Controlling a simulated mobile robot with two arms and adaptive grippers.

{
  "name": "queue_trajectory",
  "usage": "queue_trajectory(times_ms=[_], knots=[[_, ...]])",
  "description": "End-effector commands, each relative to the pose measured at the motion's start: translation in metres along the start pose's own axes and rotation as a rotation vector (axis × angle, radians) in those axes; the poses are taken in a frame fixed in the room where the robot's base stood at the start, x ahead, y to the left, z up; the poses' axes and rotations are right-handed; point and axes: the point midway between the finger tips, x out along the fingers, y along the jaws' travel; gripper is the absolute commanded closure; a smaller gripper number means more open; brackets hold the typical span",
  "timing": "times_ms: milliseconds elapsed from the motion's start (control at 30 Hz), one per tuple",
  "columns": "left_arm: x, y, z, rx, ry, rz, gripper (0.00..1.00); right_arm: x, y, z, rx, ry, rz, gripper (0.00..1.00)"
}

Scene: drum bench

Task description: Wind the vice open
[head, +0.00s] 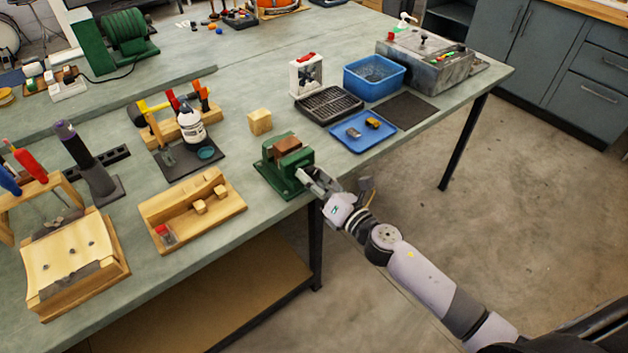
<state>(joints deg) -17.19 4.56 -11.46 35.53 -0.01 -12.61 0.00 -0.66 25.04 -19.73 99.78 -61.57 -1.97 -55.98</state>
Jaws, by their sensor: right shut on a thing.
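The green vice (273,178) stands at the front edge of the bench, with a brown block (285,144) showing at its jaws. I cannot tell whether the jaws touch the block. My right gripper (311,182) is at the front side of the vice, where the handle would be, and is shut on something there. The handle is mostly hidden by the gripper. My left gripper is not in view.
A wooden tray with small blocks (190,230) lies left of the vice. A loose wooden cube (260,121) sits behind it. A blue tray (350,143), a black rack (318,105) and a blue bin (357,90) stand to the right.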

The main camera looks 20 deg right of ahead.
Motion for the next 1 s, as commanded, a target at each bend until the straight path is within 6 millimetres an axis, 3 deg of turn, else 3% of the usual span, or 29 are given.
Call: queue_trajectory(times_ms=[333,900,933,1000], knots=[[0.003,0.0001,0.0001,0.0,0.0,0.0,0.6,0.0011,0.0011,0.0018,-0.15,-0.003,0.003,0.87],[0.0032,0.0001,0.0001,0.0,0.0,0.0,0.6,0.0014,0.0013,0.0031,-0.176,-0.005,0.002,0.87],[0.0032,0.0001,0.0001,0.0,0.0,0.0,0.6,0.0014,0.0013,0.003,-0.176,-0.005,0.003,0.57],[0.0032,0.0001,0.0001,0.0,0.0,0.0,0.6,0.0013,0.0012,0.0028,-0.175,-0.005,0.002,0.52]])
